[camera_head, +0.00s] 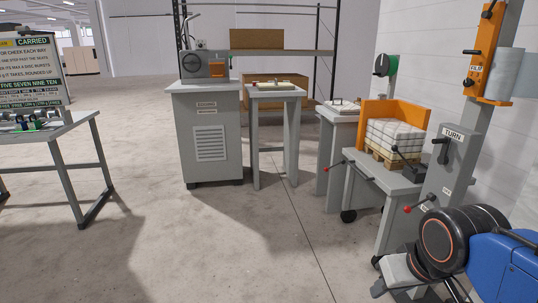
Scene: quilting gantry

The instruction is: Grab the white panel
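No single thing stands out clearly as the white panel. A pale flat piece (277,87) lies on the small grey table at the back middle, with small items on it. Another whitish flat piece (343,105) lies on the grey stand to its right. A stack of white blocks or packs (396,136) sits on a wooden pallet in front of an orange board. A light louvred plate (210,143) is on the grey cabinet's front.
A grey table (62,133) with a sign (38,75) stands at left. A grey cabinet (206,105) stands at the back. A wheeled grey bench (388,180) and a grey post with levers (447,150) stand at right. The middle floor (200,240) is clear.

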